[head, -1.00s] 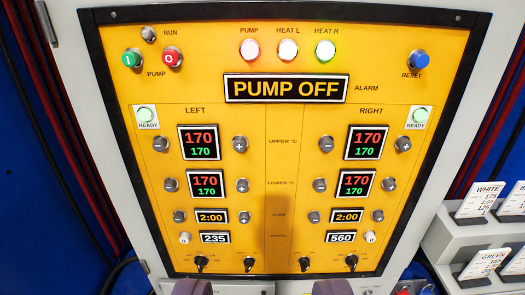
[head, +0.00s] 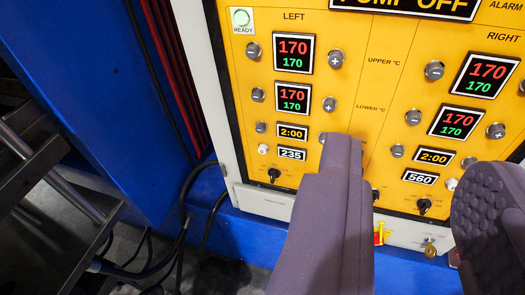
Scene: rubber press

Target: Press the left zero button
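The left zero button (head: 263,149) is a small white round button on the yellow control panel (head: 385,110). It sits just left of the left display (head: 292,154) reading 235, low in the LEFT section. My gripper (head: 416,165) is open and empty, with its two purple-grey fingers wide apart in front of the panel. The left finger is to the right of the left zero button in the picture and apart from it. This finger hides part of the panel's lower middle. The button is in plain sight.
Minus and plus knobs flank the 170 displays (head: 292,98) and the 2:00 display (head: 292,132) above the button. A dark selector knob (head: 274,174) is below. A matching white button (head: 451,184) is by the right 560 display (head: 420,178). Black cables (head: 185,215) hang at left.

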